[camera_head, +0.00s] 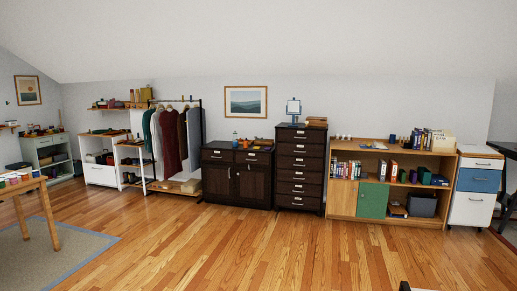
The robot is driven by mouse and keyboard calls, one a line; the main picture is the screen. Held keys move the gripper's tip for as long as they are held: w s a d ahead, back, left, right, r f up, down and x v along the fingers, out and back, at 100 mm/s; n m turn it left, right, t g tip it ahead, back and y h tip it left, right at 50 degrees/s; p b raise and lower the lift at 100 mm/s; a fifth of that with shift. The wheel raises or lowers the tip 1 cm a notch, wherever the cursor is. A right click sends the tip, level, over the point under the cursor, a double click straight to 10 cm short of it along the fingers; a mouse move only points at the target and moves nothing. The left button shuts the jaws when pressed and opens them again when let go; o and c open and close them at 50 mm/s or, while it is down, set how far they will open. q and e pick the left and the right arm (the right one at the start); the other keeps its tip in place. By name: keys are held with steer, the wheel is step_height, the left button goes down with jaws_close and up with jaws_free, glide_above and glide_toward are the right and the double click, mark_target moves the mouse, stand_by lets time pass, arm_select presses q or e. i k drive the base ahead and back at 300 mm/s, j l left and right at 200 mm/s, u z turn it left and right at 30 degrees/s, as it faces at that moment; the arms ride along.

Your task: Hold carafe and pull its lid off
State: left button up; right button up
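I cannot make out a carafe or its lid for certain in the head view.
Wide bare wooden floor (270,250) lies ahead. A wooden table (45,215) on a rug (85,248) is at left. Along the wall stand a clothes rack (202,130), a tall drawer unit (300,175), a bookshelf (341,203) and a white-blue cabinet (474,205).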

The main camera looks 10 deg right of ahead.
mark_target(235, 140)
steer(key=i+z, duration=0.1)
steer(key=i, duration=0.45)
steer(key=i+z, duration=0.1)
steer(key=i, duration=5.65)
steer(key=i+z, duration=0.1)
steer(key=i, duration=0.45)
steer(key=i+j+z, duration=0.1)
steer(key=i, duration=0.4)
steer(key=i+j+z, duration=0.1)
steer(key=i, duration=0.45)
steer(key=i+j+z, duration=0.1)
steer(key=i, duration=0.45)
steer(key=i+j+z, duration=0.2)
steer(key=i, duration=0.35)
steer(key=i+j+z, duration=0.2)
steer(key=i+j, duration=0.25)
steer(key=i, duration=0.1)
